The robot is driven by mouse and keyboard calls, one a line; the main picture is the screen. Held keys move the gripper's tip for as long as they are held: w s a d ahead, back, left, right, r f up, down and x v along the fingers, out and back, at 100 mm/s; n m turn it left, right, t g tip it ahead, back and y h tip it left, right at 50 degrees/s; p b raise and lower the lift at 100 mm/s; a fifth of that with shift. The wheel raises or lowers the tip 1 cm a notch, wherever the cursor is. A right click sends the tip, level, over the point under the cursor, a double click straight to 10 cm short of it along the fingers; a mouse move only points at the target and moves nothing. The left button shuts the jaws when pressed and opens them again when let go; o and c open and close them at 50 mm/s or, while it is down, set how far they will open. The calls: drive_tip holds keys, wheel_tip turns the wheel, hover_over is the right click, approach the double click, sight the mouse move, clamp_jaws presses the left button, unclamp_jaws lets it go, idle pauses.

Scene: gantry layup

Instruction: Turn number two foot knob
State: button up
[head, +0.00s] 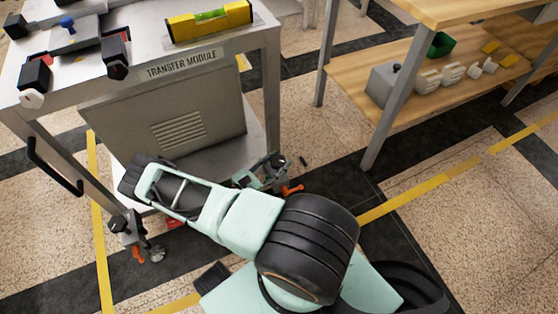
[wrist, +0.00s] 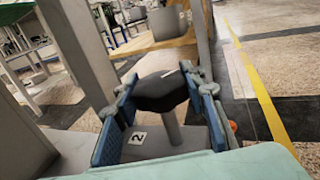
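The number two foot knob (wrist: 160,92) is a dark, lobed knob on a grey post, with a "2" label (wrist: 138,138) below it in the wrist view. My gripper (wrist: 162,85) has its two blue-padded fingers on either side of the knob, close to its edges. Whether both pads touch it I cannot tell. In the head view the orange lever (head: 292,190) of this foot shows at the module's near right corner, beyond my arm. The knob and fingers are small and cluttered there. Another foot with a dark knob (head: 119,223) stands at the left corner.
The transfer module (head: 265,60) carries a yellow level (head: 208,20) and clamps on top. A wooden bench with a lower shelf (head: 345,72) holding a grey box (head: 385,85) stands to the right. Yellow tape (head: 435,185) marks the floor. Open floor lies between module and bench.

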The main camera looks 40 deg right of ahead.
drive_tip(key=c, duration=0.5)
drive_tip(key=shift+f+b, duration=0.1)
drive_tip(key=shift+b, duration=0.25)
drive_tip(key=shift+f+m+g+b, duration=0.1)
drive_tip(key=shift+m+g+b, duration=0.55)
drive_tip(key=shift+g, duration=0.25)
drive_tip(key=m+g, duration=0.2)
drive_tip(key=g, duration=0.1)
drive_tip(key=shift+b, duration=0.3)
drive_tip(key=shift+s+m+g+y, duration=0.1)
drive_tip(key=shift+m+g+y, duration=0.9)
drive_tip(key=shift+g, duration=0.9)
drive_tip(key=shift+m, duration=0.35)
drive_tip(key=o, duration=1.2)
drive_tip(key=shift+c, duration=0.2)
